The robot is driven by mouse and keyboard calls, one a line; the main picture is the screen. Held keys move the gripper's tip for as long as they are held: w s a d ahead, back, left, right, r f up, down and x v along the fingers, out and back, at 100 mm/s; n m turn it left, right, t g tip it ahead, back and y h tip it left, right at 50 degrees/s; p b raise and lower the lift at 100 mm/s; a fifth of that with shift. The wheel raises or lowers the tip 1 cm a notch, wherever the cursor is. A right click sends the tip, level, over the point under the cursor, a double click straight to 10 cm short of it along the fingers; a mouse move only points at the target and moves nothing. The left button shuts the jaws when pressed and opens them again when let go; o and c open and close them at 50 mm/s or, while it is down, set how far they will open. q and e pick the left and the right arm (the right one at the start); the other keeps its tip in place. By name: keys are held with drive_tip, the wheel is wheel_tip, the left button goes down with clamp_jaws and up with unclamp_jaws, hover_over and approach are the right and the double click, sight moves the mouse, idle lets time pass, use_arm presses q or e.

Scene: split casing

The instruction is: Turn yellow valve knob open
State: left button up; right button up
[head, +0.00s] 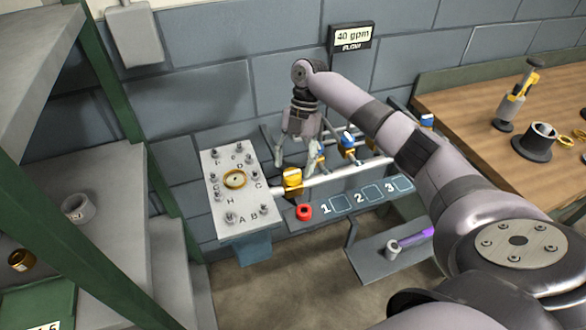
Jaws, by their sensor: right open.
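The yellow valve knob (293,177) sits on the pale pipe, just right of the lettered metal plate. My right gripper (297,154) hangs from its arm above and behind the knob, fingers pointing down and apart. It is open with nothing seen between its fingers, and it looks apart from the knob. A small white and yellow fitting (314,157) stands close by its right finger. My left gripper is not in view.
Blue valve knobs (347,140) stand farther right along the piping. The lettered plate (222,165) has several studs. A "40 gpm" flow display (350,38) hangs on the wall. A wooden bench (460,92) is at right.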

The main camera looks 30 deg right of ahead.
drive_tip(key=v, duration=0.9)
drive_tip(key=shift+r, duration=0.3)
drive_tip(key=shift+d+f, duration=0.1)
